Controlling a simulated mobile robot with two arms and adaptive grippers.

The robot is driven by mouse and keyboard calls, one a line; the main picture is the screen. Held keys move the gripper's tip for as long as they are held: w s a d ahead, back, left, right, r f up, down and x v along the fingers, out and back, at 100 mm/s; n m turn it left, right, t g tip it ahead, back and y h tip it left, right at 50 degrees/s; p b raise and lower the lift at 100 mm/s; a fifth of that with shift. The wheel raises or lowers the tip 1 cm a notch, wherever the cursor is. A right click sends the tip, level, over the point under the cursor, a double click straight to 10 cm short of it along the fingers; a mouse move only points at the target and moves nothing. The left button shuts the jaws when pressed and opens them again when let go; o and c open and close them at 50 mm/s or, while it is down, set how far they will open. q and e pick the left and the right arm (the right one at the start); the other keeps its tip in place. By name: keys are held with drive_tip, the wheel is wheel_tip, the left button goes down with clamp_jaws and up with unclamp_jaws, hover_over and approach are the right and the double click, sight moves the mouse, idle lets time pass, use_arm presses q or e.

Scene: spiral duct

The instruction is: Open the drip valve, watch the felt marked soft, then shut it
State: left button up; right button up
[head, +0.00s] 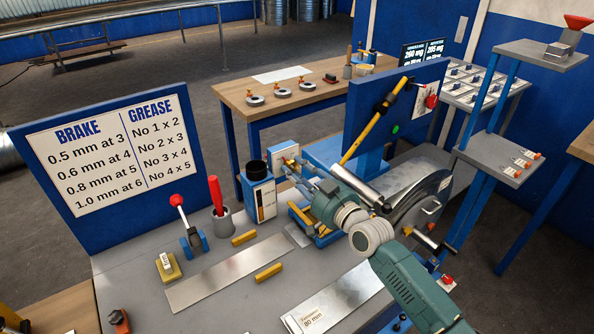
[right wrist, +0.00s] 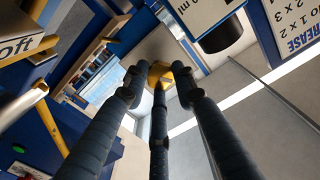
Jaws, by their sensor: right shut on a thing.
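My right gripper (head: 291,166) reaches to the small pale box with a yellow part (head: 285,157) behind the work table's middle. In the right wrist view its dark fingers close on a small yellow piece (right wrist: 158,72), which looks like the drip valve's handle. The fingers cover much of it, and I cannot tell how far it is turned. A pale block with a label ending in "oft" (right wrist: 18,45), likely the soft felt, is at the upper left of the wrist view, apart from the fingers. My left gripper is not in view.
A white and blue container with a black mouth (head: 259,196) stands just left of the gripper. A blue panel with a yellow lever (head: 362,135) rises to its right. Metal strips (head: 228,271), a red-handled tool in a cup (head: 220,215) and a red-knobbed lever (head: 187,225) occupy the table's front.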

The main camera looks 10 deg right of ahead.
drive_tip(key=m, duration=0.5)
drive_tip(key=shift+w+d+r+m, duration=0.1)
drive_tip(key=shift+d+r+m, duration=0.05)
drive_tip(key=shift+r+m, duration=0.2)
drive_tip(key=shift+d+m+p, duration=0.1)
drive_tip(key=shift+m+p, duration=0.3)
drive_tip(key=shift+m, duration=1.85)
drive_tip(key=o, duration=1.2)
drive_tip(key=shift+c, duration=0.2)
drive_tip(key=shift+f, duration=0.15)
drive_tip(key=shift+f, duration=0.1)
drive_tip(key=v, duration=1.2)
